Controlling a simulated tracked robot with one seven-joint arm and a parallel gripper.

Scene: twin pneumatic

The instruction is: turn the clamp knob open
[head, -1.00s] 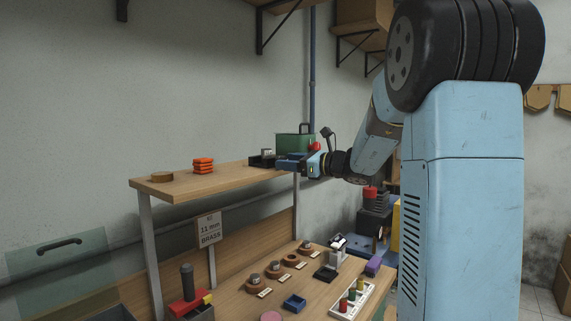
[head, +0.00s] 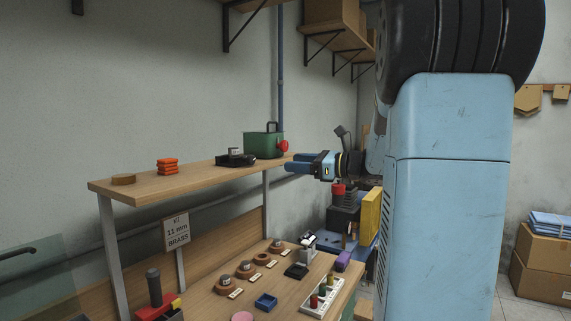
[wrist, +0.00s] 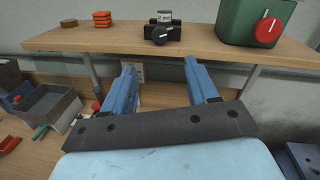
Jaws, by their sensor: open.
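A black block with a round dark knob (wrist: 159,36) on its front and a pale label on top stands on the upper shelf; it also shows in the head view (head: 235,159). A green box (head: 262,145) with a red knob (wrist: 268,29) stands to its right. Which knob is the clamp's, I cannot tell for sure. My gripper (head: 288,163) is open and empty, at the right end of the shelf in the head view. In the wrist view its two blue fingers (wrist: 161,68) point toward the shelf edge, apart from both knobs.
The upper shelf (head: 205,180) also holds orange blocks (head: 167,165) and a brown disc (head: 123,179). Grey bins (wrist: 50,107) show at left in the wrist view.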

